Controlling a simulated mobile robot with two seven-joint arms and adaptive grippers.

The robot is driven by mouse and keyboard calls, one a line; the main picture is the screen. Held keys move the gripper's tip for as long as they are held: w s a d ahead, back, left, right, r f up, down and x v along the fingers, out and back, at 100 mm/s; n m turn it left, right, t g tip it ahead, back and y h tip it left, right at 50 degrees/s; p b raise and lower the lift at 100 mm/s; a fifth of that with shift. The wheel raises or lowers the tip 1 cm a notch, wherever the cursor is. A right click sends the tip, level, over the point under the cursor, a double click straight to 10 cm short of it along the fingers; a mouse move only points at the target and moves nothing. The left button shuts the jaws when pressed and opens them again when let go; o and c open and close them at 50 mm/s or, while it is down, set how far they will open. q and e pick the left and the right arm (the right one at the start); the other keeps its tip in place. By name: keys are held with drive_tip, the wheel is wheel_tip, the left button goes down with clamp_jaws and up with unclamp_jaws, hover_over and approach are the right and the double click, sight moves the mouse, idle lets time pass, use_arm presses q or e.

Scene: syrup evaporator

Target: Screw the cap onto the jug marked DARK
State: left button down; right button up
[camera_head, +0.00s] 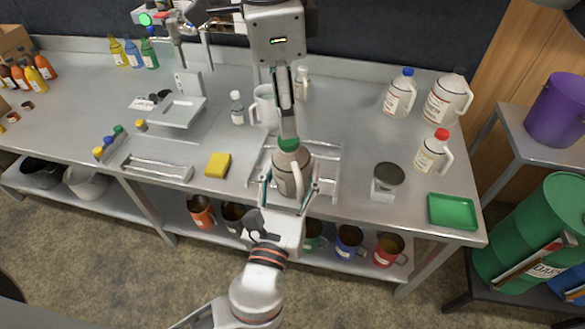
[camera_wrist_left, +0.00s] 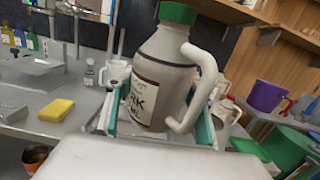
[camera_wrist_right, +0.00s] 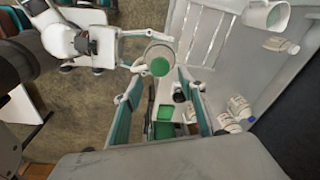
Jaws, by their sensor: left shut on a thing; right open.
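The jug (camera_head: 292,172) is whitish with a side handle and a green cap (camera_head: 289,144) on its top. In the left wrist view the jug (camera_wrist_left: 160,70) shows a partly hidden label ending in "RK". My left gripper (camera_head: 290,188) is shut around the jug body from the front. The jug looks upright in the head view. My right gripper (camera_head: 287,128) comes down from above, open, its fingers just above the cap. In the right wrist view the cap (camera_wrist_right: 160,66) shows beyond the fingertips, apart from them. How tightly the cap sits cannot be told.
A metal rack (camera_head: 328,173) lies under and around the jug. A white mug (camera_head: 264,104) and small bottles stand behind it. Capped jugs (camera_head: 433,152) stand at the right.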

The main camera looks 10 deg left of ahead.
drive_tip(key=f, duration=0.5)
drive_tip(key=shift+w+d+f, duration=0.2)
drive_tip(key=shift+w+f, duration=0.1)
clamp_jaws()
drive_tip(key=m, duration=1.1)
drive_tip(key=shift+o, duration=0.6)
unclamp_jaws()
wheel_tip(320, 180, up, 12)
drive_tip(key=s, duration=0.1)
drive_tip(key=shift+a, duration=0.4)
